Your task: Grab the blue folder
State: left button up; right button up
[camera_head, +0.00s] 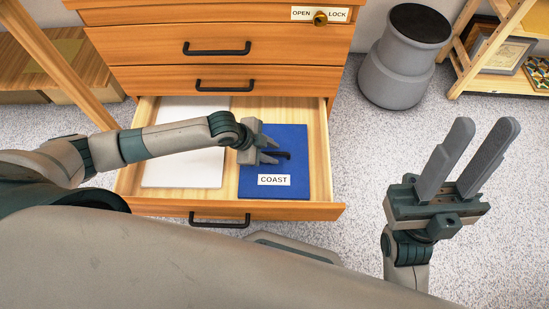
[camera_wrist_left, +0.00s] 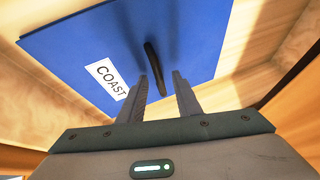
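The blue folder (camera_head: 292,137) lies flat in the open drawer's right part, with a white COAST label (camera_head: 274,180) and a black handle (camera_head: 284,155). It also shows in the left wrist view (camera_wrist_left: 90,50). My left gripper (camera_head: 273,150) is over the folder, open. In the left wrist view its fingertips (camera_wrist_left: 160,76) stand on either side of the black handle (camera_wrist_left: 152,62), apart from each other; I cannot tell whether they touch it. My right gripper (camera_head: 487,124) is open and empty, to the right of the drawer.
A white sheet or folder (camera_head: 185,170) lies in the drawer's left part, partly under my left arm. The drawer (camera_head: 318,150) is pulled out of a wooden cabinet (camera_head: 150,45). A grey bin (camera_head: 400,65) and a shelf with framed prints (camera_head: 500,55) stand at right.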

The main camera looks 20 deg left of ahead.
pick_arm(q)
jog(key=shift+c, duration=0.7)
grip_shut()
dwell(0.6)
